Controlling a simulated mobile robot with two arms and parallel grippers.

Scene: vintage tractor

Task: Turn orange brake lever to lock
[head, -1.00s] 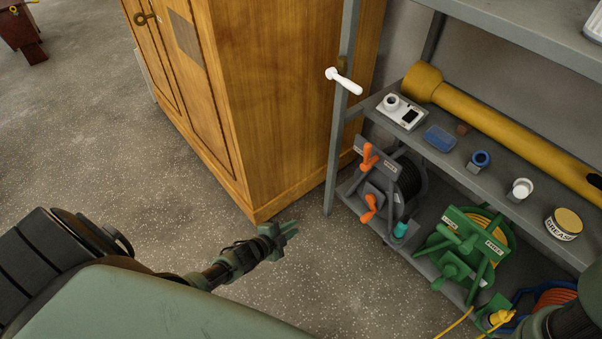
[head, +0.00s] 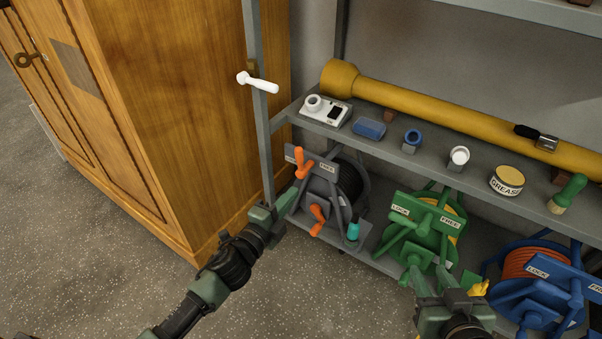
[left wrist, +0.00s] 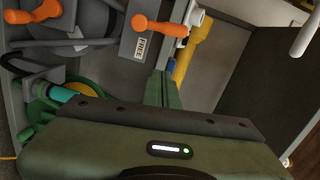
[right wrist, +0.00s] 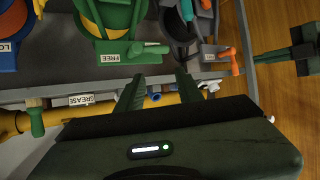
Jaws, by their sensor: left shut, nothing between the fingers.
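The grey reel (head: 335,190) on the lower shelf has an upper orange lever (head: 303,163) on its plate beside a FREE label (head: 327,167). In the left wrist view this orange lever (left wrist: 160,25) lies across the plate above the label. A second orange handle (head: 317,219) sits lower on the reel. My left gripper (head: 288,203) is shut and empty, just left of the reel and below the upper lever, apparently apart from it. Its closed fingers show in the left wrist view (left wrist: 162,90). My right gripper (head: 438,278) is open and empty before the green reel (head: 420,235).
A blue reel (head: 540,280) stands at the right. The upper shelf holds a yellow tube (head: 440,112), a grease tin (head: 507,180) and small items. A shelf post with a white handle (head: 260,84) rises near the left arm. A wooden cabinet (head: 170,120) stands left.

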